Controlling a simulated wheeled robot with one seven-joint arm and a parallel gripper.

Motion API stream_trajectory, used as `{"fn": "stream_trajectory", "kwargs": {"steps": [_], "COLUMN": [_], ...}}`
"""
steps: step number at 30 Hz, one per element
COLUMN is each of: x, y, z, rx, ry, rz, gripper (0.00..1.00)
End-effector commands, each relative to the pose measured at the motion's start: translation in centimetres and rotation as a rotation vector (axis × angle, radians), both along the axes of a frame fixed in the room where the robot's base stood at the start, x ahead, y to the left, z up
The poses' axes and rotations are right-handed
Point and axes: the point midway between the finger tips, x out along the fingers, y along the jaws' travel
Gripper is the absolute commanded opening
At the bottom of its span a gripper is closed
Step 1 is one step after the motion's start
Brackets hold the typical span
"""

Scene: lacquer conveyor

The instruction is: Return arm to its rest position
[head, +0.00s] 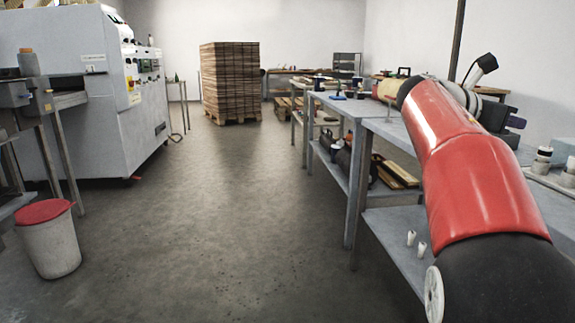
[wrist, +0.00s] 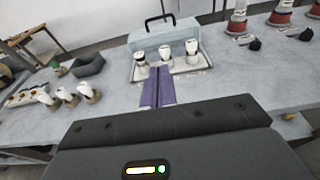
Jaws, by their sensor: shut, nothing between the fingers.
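My red arm reaches from the lower right over a grey workbench (head: 385,128) in the head view. My gripper (head: 517,123) is at the far end of the arm, small and partly dark against the bench. In the wrist view, the purple fingers of my gripper (wrist: 157,82) are shut together with nothing between them. They point across the bench top (wrist: 215,92) toward a pale tray (wrist: 188,70) with white-topped containers. Whether the fingertips touch the tray's front edge I cannot tell.
A light blue box with a black handle (wrist: 183,34) stands behind the tray. White-capped items (wrist: 66,93) are at left, red-based ones (wrist: 238,22) at upper right. A grey machine (head: 75,70), a red-lidded bin (head: 48,245) and stacked boards (head: 230,82) border a clear floor.

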Motion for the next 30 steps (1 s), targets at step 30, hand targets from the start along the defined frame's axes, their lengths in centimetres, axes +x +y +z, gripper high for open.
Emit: {"fn": "stream_trajectory", "kwargs": {"steps": [30], "x": [-15.0], "y": [21.0], "z": [-23.8], "rx": [1.239], "ry": [-1.122], "rz": [-0.488], "gripper": [0.00]}}
